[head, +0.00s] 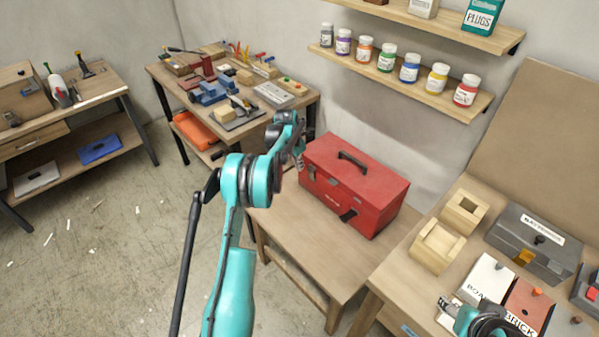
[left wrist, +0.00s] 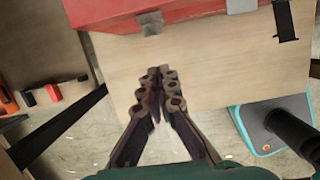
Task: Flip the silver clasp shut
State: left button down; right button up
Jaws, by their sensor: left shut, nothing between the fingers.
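The red toolbox (head: 372,187) stands on the low wooden table, its lid down. The silver clasp (head: 312,173) is at the left part of its front; in the left wrist view the clasp (left wrist: 150,22) juts out from the red front. Whether it is latched cannot be told. My left gripper (head: 299,160) is shut and empty, close to the box's left front corner. In the left wrist view its fingertips (left wrist: 160,72) are together, below and apart from the clasp. My right gripper (head: 446,304) is partly visible at the lower right, its fingers unclear.
A black clasp (head: 348,215) sticks out on the right part of the toolbox front. The low table (head: 290,225) is bare in front of the box. A cluttered workbench (head: 265,118) stands behind my left arm. A grey box (head: 535,240) and wooden blocks sit at the right.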

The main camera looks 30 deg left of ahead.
pick_arm(q)
jog(key=r, duration=0.1)
jog(key=w+r, duration=0.1)
jog(key=r, duration=0.1)
jog(key=r+p, duration=0.1)
jog(key=shift+w+d+r, duration=0.2)
jog(key=shift+w+r, duration=0.05)
jog(key=shift+w, duration=0.1)
jog(key=s+d+r+m+t, duration=0.1)
jog(key=s+d+r+m, duration=0.65)
jog(key=s+r, duration=0.2)
jog(key=s+d+r+m+t, duration=0.1)
jog(key=s+d+r+m, duration=0.65)
jog(key=r, duration=0.35)
jog(key=s+d+f+m+t, duration=0.1)
jog(key=s+d+m, duration=0.1)
jog(key=s+m, duration=0.3)
jog(key=s+d+f+m+t, duration=0.1)
jog(key=s+d+f+m, duration=0.1)
jog(key=s+m, duration=0.4)
jog(key=s+d+f+m, duration=0.2)
jog(key=s+m, duration=0.4)
jog(key=s, duration=0.7)
jog(key=shift+d+t+y, duration=0.35)
jog(key=shift+t+y, duration=0.05)
